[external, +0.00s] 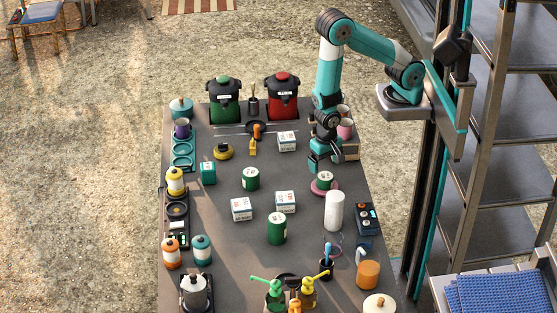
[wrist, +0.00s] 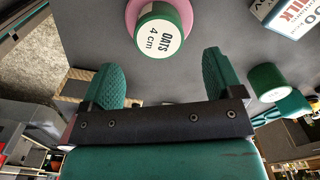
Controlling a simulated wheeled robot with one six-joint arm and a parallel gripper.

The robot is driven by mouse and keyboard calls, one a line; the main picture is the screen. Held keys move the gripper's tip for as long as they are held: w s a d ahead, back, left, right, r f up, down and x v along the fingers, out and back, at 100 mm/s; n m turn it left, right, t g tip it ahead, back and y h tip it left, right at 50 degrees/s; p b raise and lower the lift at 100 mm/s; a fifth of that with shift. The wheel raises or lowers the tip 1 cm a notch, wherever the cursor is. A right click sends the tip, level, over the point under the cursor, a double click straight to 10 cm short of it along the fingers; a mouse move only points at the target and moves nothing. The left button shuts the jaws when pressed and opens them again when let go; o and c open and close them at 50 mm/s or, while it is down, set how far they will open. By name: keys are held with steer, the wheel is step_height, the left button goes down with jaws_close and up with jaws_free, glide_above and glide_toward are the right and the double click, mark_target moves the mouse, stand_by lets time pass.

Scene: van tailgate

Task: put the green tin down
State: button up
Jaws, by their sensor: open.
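A green tin with a white top lettered "OATS 4 cm" (wrist: 160,30) stands upright on a round pink mat (wrist: 132,14). In the external view the tin (external: 326,178) and pink mat (external: 318,190) are at the right of the table. My gripper (external: 318,166) is just behind the tin. In the wrist view my gripper (wrist: 160,78) is open and nothing is between its fingers. The tin is just beyond the fingertips, apart from them. Two more green tins stand near the middle, one farther back (external: 250,179) and one nearer the front (external: 277,229).
White boxes (external: 285,201) stand left of the tin. A white cylinder (external: 334,211) stands close in front of it. A dark control box (external: 367,218) is at the right edge. Pink and pale cups (external: 345,130) stand behind my gripper. Bare tabletop lies between the middle tins and boxes.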

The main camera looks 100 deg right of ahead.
step_height(320, 180, up, 5)
step_height(320, 180, up, 13)
steer(key=n+y, duration=0.3)
steer(key=n, duration=0.5)
glide_above(325, 176)
steer(key=s+a, duration=0.2)
steer(key=a, duration=0.1)
steer(key=s+r+n+y, duration=0.1)
steer(key=s+r+n, duration=0.7)
steer(key=r+n, duration=0.2)
steer(key=shift+a+r+n, duration=0.25)
steer(key=shift+n, duration=0.65)
stand_by(4.1)
